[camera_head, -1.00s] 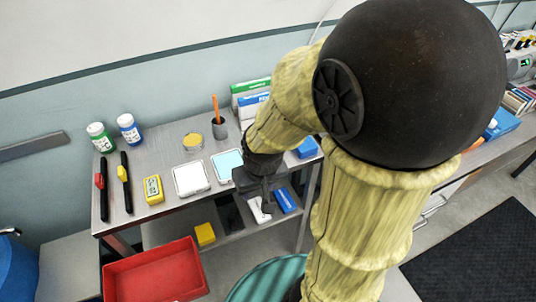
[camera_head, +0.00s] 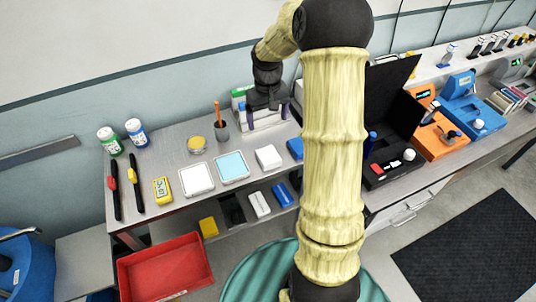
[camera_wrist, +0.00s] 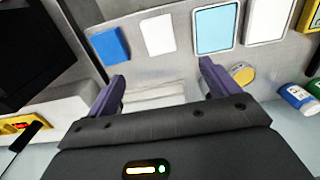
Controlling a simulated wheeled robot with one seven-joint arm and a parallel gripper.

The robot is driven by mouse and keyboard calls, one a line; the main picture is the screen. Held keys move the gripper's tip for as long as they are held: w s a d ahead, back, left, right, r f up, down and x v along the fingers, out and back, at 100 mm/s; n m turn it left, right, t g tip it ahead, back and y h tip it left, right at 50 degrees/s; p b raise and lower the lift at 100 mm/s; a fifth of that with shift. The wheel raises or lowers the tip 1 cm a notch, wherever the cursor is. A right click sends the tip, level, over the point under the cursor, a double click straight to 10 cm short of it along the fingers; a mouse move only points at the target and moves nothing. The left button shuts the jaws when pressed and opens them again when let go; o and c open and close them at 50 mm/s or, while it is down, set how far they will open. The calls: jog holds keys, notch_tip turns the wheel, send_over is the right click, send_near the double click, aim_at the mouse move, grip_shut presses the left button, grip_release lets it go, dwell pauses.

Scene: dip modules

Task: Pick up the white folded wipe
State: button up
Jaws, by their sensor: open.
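The white folded wipe (camera_head: 268,157) lies flat on the metal table in the head view, between the blue-faced tray and a small blue item. It also shows in the wrist view as a white rectangle (camera_wrist: 158,33), beyond my fingertips. My gripper (camera_head: 266,108) is at the back of the table, over the upright boxes and behind the wipe. In the wrist view my gripper (camera_wrist: 163,74) has its two purple fingers spread wide, with the pale boxes (camera_wrist: 150,96) below and between them. The fingers are apart from the wipe.
Left of the wipe are a blue-faced tray (camera_head: 231,167), a white tray (camera_head: 197,179) and a yellow device (camera_head: 162,190). A blue item (camera_head: 295,148) lies to its right. A red bin (camera_head: 165,268) is below.

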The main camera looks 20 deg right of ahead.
jog(key=shift+f, duration=0.1)
jog(key=p, duration=0.3)
send_over(268, 154)
notch_tip(268, 154, down, 12)
jog(key=shift+s+a+f, duration=0.1)
dwell(0.3)
jog(key=shift+f+p, duration=1.5)
jog(key=shift+f, duration=1.05)
jog(key=shift+c, duration=0.2)
jog(key=c, duration=1)
